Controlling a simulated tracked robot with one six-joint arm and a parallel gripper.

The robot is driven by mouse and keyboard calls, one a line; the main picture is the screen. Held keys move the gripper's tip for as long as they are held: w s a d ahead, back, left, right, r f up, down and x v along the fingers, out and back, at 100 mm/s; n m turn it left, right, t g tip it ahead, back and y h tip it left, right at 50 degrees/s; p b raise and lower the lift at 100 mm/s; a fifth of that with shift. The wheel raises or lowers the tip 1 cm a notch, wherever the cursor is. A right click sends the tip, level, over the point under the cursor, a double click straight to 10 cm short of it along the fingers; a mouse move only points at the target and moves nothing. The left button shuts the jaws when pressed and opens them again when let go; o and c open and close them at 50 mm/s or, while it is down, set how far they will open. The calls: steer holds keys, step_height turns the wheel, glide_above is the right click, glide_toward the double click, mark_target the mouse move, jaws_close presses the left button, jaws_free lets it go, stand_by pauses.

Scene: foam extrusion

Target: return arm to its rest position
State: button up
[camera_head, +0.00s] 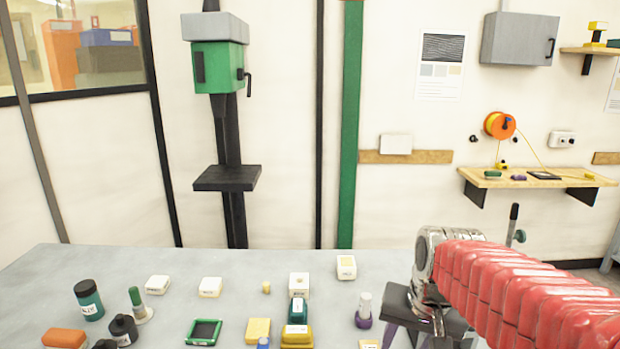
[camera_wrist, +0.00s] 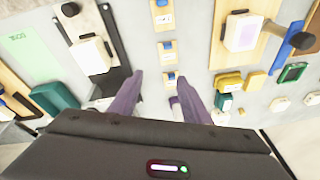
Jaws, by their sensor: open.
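My arm, in a red ribbed sleeve, comes in from the right in the head view. It ends in my gripper (camera_head: 408,338), which hangs over the right part of the grey table (camera_head: 240,268) and points down. In the wrist view the two purple fingers of my gripper (camera_wrist: 160,88) stand apart with nothing held between them. Small blue-and-white blocks on a wooden strip (camera_wrist: 165,48) lie below and ahead of the fingers. The fingertips are mostly cut off in the head view, and their height above the table cannot be told.
White blocks (camera_head: 299,284), a yellow block (camera_head: 258,330), a green tray (camera_head: 204,331) and a dark teal jar (camera_head: 88,299) spread leftward. The table's back strip is mostly clear.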

steer(key=s+a+r+n+t, duration=0.1)
steer(key=s+n+t, duration=0.1)
steer(key=s, duration=1)
steer(key=shift+s+a+n+t, duration=0.15)
steer(key=shift+a+n+t, duration=0.15)
steer(key=shift+n, duration=0.5)
